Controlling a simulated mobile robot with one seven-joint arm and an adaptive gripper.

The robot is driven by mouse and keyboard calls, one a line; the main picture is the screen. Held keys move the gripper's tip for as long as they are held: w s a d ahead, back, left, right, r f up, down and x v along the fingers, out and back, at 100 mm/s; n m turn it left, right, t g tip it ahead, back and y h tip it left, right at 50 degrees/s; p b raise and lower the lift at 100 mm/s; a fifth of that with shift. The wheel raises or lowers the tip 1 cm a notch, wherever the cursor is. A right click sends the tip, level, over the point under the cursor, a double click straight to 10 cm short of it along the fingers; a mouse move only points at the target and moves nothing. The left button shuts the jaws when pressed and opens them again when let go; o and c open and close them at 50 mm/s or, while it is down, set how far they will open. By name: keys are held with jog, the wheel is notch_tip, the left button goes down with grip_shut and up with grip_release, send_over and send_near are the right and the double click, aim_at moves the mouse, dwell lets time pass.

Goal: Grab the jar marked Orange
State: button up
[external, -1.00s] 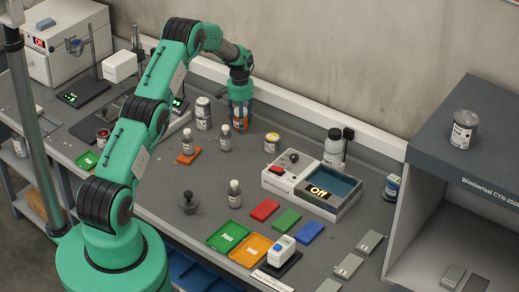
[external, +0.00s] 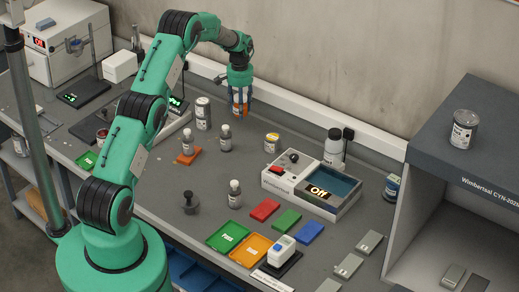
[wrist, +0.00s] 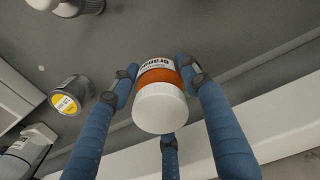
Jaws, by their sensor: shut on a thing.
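The jar marked Orange (wrist: 160,95) has a white lid, an orange band and a white label with dark lettering. In the external view the jar (external: 240,104) is near the back wall, between the blue fingers of my gripper (external: 240,100). In the wrist view my gripper (wrist: 160,88) has its three fingers closed around the jar's sides. The jar appears held upright above the bench.
A can (external: 203,113) stands to the left of the jar. A white ledge (external: 300,105) runs along the wall behind.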

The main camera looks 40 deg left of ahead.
jog(key=shift+r, duration=1.85)
